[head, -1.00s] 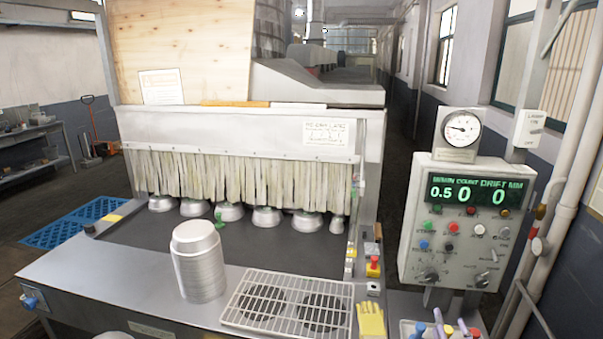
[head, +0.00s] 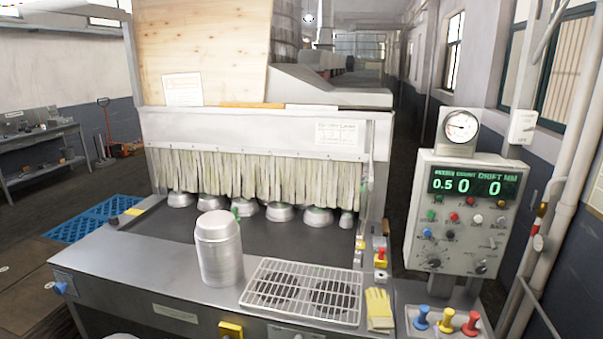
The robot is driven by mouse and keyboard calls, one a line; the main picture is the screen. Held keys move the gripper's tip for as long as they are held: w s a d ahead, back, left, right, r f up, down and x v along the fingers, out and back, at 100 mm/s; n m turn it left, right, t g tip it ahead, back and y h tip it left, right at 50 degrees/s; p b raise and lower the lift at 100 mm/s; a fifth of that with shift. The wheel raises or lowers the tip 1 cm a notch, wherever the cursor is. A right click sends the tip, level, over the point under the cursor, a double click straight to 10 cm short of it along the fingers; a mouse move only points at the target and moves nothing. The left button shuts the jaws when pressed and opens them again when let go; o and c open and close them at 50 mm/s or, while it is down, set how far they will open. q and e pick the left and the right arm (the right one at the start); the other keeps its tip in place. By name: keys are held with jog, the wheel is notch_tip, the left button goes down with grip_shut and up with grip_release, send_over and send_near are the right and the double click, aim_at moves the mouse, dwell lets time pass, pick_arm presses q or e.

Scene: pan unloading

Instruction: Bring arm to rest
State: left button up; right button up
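Neither gripper shows in the head view. A pale rounded part at the bottom left edge may be mine, but I cannot tell. A stack of metal pans (head: 219,250) stands upright on the steel front table (head: 150,262), left of a wire rack (head: 302,291). Several upturned metal pans (head: 278,211) sit in a row on the dark belt (head: 165,224), under the strip curtain (head: 250,178) of the machine.
A control panel (head: 466,222) with a gauge (head: 461,126) stands at the right. Yellow gloves (head: 379,308) lie right of the rack. Blue, yellow and red knobbed items (head: 446,318) stand at the bottom right. A blue floor grate (head: 85,228) lies at the left.

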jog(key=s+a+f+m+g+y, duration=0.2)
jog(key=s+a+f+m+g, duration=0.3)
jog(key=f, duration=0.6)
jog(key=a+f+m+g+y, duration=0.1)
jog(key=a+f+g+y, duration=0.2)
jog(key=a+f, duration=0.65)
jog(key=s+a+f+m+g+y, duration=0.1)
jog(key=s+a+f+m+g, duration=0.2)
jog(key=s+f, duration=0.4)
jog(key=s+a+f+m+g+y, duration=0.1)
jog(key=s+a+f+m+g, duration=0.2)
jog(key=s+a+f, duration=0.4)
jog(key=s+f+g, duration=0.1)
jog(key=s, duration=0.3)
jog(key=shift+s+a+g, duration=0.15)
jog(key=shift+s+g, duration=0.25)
